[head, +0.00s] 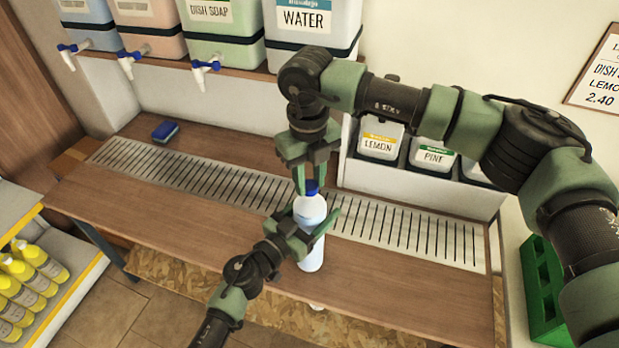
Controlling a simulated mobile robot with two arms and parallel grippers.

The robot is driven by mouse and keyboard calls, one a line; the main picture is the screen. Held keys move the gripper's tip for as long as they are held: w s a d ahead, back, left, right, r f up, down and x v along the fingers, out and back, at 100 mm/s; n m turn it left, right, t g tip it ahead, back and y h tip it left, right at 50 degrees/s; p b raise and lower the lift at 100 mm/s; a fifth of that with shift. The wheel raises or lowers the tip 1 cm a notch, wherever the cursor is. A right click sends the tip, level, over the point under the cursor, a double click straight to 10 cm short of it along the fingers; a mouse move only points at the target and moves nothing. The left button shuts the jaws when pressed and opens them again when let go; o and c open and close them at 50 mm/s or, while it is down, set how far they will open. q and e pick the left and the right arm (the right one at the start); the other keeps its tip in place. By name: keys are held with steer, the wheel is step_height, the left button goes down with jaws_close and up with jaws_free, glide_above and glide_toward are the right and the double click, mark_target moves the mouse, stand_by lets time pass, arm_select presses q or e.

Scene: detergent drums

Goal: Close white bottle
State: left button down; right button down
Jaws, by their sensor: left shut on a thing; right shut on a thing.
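The white bottle (311,262) stands upright near the front of the wooden counter, by the slotted metal grate. My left gripper (318,226) comes from below and is shut around the bottle's upper body. A blue cap (312,187) is at the bottle's top. My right gripper (307,184) reaches down from above and is shut on the cap. The cap is at the bottle's neck; I cannot tell whether it is threaded on.
The slotted grate (222,183) runs along the counter (150,219). A blue sponge (165,131) lies at the back left. Drums with taps, including the WATER drum (311,22), stand on the shelf above. Lemon (380,148) and pine (430,157) containers sit behind. A green crate (541,290) is at right.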

steer(key=m, duration=0.7)
steer(key=shift+m, duration=0.3)
steer(key=m, duration=0.4)
steer(key=shift+m, duration=0.4)
steer(key=m, duration=0.4)
steer(key=shift+d+m, duration=0.1)
steer(key=shift+m, duration=0.3)
steer(key=m, duration=0.5)
steer(key=shift+m, duration=1.2)
steer(key=shift+s+a+m, duration=0.1)
steer(key=shift+a+m, duration=0.35)
steer(key=shift+m, duration=0.75)
steer(key=shift+d+m, duration=0.35)
steer(key=shift+m, duration=0.65)
